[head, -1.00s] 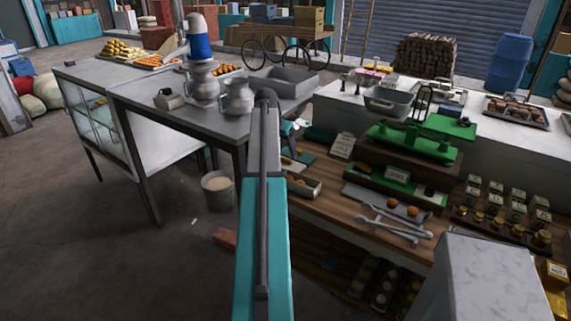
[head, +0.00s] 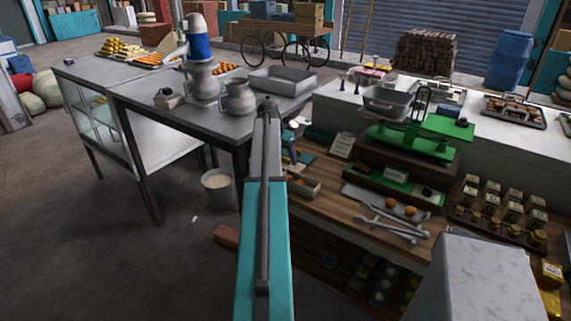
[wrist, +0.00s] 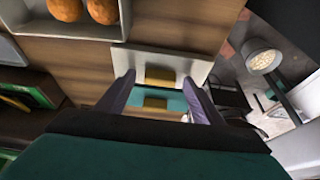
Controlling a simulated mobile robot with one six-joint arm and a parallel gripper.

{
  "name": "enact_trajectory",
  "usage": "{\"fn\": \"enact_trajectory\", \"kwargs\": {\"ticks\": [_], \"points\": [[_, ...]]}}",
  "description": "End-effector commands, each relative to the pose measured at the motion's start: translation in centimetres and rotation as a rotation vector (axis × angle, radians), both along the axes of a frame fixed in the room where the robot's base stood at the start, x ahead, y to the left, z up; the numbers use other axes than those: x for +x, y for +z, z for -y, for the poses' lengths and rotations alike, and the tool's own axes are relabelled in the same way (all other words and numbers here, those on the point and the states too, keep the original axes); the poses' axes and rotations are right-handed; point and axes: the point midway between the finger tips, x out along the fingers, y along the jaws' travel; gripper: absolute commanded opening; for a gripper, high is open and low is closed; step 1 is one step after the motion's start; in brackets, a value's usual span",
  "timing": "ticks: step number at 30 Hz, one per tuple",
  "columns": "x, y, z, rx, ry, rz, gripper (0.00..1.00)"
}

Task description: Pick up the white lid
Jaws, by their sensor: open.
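I cannot pick out a white lid for certain. In the wrist view my gripper (wrist: 158,80) is open, its two fingers spread apart. Between and beyond the fingertips lies a flat whitish piece (wrist: 160,62) with a yellow patch. A teal piece (wrist: 158,94) with a similar patch is nearer. Both appear over the wooden counter, and nothing is visibly held. In the head view my arm hides most of the gripper. A small white object (head: 300,122) shows just right of the arm's far end; I cannot tell whether it is the lid.
The wooden counter (head: 316,208) holds a green scale (head: 412,140) and metal tongs (head: 392,227). A tray with round brown items (wrist: 124,25) lies left of the gripper. Metal jugs (head: 238,97) stand on the grey table (head: 215,122). A bucket (head: 219,192) stands on the floor.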

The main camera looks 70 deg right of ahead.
Motion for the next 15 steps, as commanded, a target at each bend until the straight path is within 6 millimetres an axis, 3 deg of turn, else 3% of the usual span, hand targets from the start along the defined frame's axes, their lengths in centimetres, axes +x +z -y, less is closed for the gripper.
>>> {"fn": "enact_trajectory", "kwargs": {"ticks": [4, 11, 15], "points": [[-0.01, 0.02, 0.00, 0.000, 0.000, 0.000, 0.59], [-0.01, 0.02, 0.00, 0.000, 0.000, 0.000, 0.20], [-0.01, 0.02, 0.00, 0.000, 0.000, 0.000, 0.17]]}}
